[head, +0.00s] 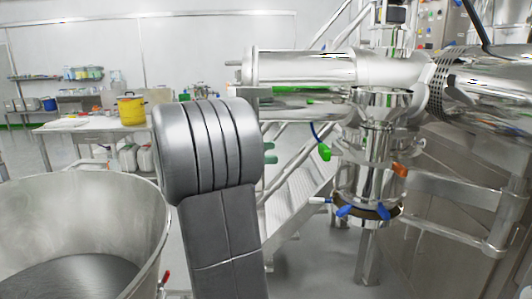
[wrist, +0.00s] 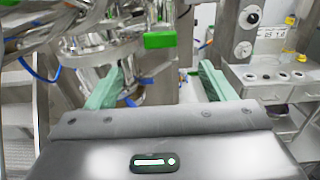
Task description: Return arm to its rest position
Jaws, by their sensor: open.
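My gripper (wrist: 162,72) shows in the wrist view, with its two green fingers spread wide apart. It is open and nothing is between the fingers. Beyond them is steel process equipment with a green handle (wrist: 160,40) and blue parts. In the head view my grey arm stands upright in the middle, and its large rounded joint hides what is behind it. Only small green bits of the fingers show at the right edge of that joint. The gripper is raised in the air, and I see no contact with the equipment.
A large open steel bowl (head: 150,215) stands close at the left. Steel piping and a valve assembly (head: 372,185) with blue handles fill the right. A bench with a yellow pot (head: 132,111) is at the back left. A control panel (wrist: 262,40) shows in the wrist view.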

